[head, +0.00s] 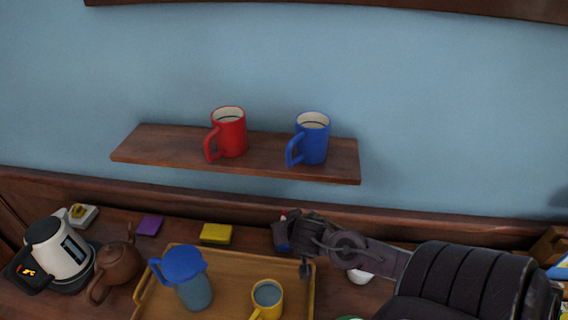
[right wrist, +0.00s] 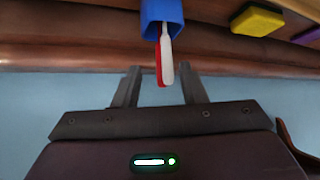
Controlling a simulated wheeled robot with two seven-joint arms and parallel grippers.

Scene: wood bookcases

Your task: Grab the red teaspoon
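A blue holder (right wrist: 162,12) shows at the top of the right wrist view, with a red utensil (right wrist: 159,72) and a white utensil (right wrist: 167,58) sticking out side by side. The red one looks like the teaspoon, but its bowl is not visible. My right gripper (right wrist: 160,72) is open, and the ends of both utensils appear between its fingertips, with no visible contact. In the head view my right gripper (head: 305,245) partly hides the blue holder (head: 281,242), and only a small red tip (head: 283,216) shows above it. My left gripper is not in view.
A wooden tray (head: 230,262) holds a blue-lidded pitcher (head: 190,285) and a yellow mug (head: 267,298). A kettle (head: 60,250) and brown teapot (head: 119,265) stand left. Yellow (head: 216,233) and purple (head: 149,225) blocks lie behind. A shelf (head: 180,150) above carries red (head: 230,133) and blue (head: 313,140) mugs.

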